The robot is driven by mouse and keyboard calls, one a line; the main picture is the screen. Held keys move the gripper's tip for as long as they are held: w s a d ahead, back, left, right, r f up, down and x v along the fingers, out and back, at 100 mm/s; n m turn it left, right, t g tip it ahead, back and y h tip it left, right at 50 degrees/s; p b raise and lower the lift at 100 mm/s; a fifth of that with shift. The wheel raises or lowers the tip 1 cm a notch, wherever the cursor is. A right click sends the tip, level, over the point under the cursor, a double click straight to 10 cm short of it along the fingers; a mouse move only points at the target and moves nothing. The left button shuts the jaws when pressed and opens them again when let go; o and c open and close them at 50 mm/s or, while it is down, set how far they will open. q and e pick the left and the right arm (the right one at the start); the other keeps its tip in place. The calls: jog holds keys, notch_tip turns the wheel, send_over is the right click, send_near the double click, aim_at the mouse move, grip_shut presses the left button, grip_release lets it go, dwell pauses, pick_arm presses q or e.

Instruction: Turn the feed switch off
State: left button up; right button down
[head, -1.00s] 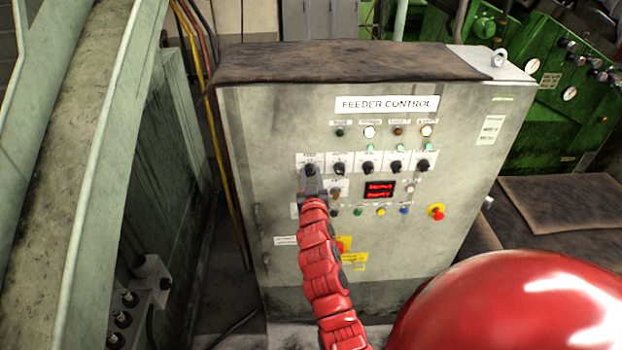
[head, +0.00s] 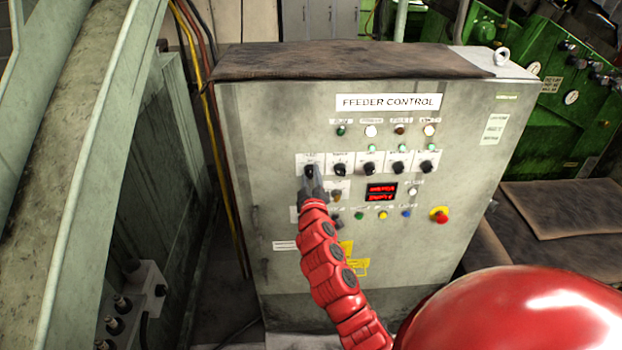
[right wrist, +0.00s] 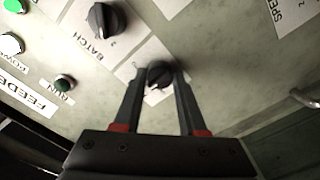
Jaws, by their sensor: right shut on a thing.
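The feed switch (head: 309,170) is the leftmost black knob in the row of knobs on the grey feeder control cabinet (head: 285,120). In the right wrist view the feed knob (right wrist: 159,73) sits between the two fingertips, with its label partly hidden. My right gripper (head: 312,182) is at the knob, also seen in the right wrist view (right wrist: 160,78), and its fingers are closed on the knob's sides. My left gripper is not in view.
More black knobs, such as the batch knob (right wrist: 104,19), stand to the right of the feed switch. Below are a red display (head: 381,192), coloured buttons and a red emergency stop (head: 439,215). A pale green metal structure (head: 95,130) stands to the left of the cabinet.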

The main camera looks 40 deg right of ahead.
dwell(0.5)
jog(key=shift+c, duration=2.3)
grip_release()
jog(key=v, duration=1.7)
jog(key=shift+a, duration=0.2)
jog(key=shift+s, duration=0.1)
jog(key=shift+f, duration=0.1)
